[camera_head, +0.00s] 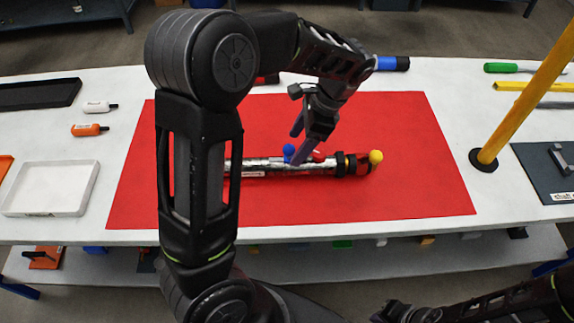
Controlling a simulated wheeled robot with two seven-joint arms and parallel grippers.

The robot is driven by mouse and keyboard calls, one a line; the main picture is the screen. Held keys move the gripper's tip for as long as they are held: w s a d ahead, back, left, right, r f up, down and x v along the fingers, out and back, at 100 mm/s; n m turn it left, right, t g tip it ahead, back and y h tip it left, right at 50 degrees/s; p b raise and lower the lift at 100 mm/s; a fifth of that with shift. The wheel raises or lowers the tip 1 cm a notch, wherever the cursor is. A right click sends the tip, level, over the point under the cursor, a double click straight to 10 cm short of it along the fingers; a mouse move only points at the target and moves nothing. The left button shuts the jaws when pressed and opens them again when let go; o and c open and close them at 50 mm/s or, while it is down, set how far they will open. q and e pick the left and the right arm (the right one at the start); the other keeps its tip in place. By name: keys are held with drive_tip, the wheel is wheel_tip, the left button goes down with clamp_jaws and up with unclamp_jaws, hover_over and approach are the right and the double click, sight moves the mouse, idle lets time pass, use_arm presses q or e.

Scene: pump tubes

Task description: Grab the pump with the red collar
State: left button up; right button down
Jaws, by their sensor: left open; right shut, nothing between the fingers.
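A silver pump tube (285,166) lies on its side across the red mat (420,120). My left gripper (297,140) is open, pointing down just above the tube near the blue knob. My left arm hides the tube's left part. My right gripper (400,313) is shut and empty at the bottom edge, partly cut off, far from the tube.
A yellow post (525,85) on a black base stands right of the mat. A white tray (50,188) and black tray (38,94) lie at left. A green-handled tool (501,68) lies at back right. The mat's right part is clear.

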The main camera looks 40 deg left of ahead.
sight(289, 157)
use_arm(q)
drive_tip(key=shift+x, duration=1.25)
drive_tip(key=shift+f, duration=0.1)
drive_tip(key=p+x, duration=0.1)
drive_tip(key=x, duration=0.4)
drive_tip(key=shift+p, duration=0.3)
drive_tip(key=shift+c, duration=0.4)
clamp_jaws()
